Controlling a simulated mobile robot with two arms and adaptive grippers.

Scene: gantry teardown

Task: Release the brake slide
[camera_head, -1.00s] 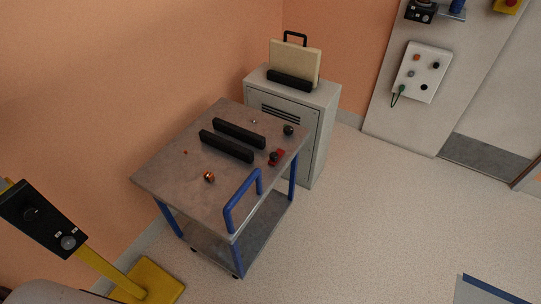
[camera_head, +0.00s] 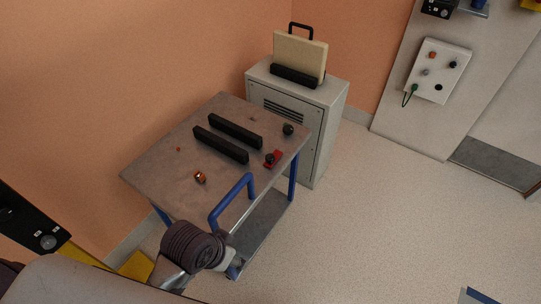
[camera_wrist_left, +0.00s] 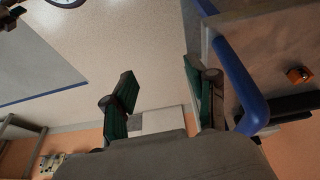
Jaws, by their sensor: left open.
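A small red slide piece with a black knob (camera_head: 272,158), which looks like the brake slide, sits near the right edge of the cart top (camera_head: 150,175). The cart's blue handle (camera_head: 232,198) rises at its front edge. My left arm comes in at the bottom of the head view, its dark wrist beside the handle; its fingers are not clear there. In the left wrist view my left gripper (camera_wrist_left: 161,92) is open and empty, its green-padded fingers apart. The blue handle (camera_wrist_left: 240,75) is just right of the fingers. The brake slide is not identifiable in that view.
Two black rails (camera_head: 221,144), an orange-copper part (camera_head: 200,177) and a dark round knob (camera_head: 288,129) are on the cart. A grey cabinet (camera_head: 330,125) with a cream panel (camera_head: 300,58) stands behind. Open floor lies to the right.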

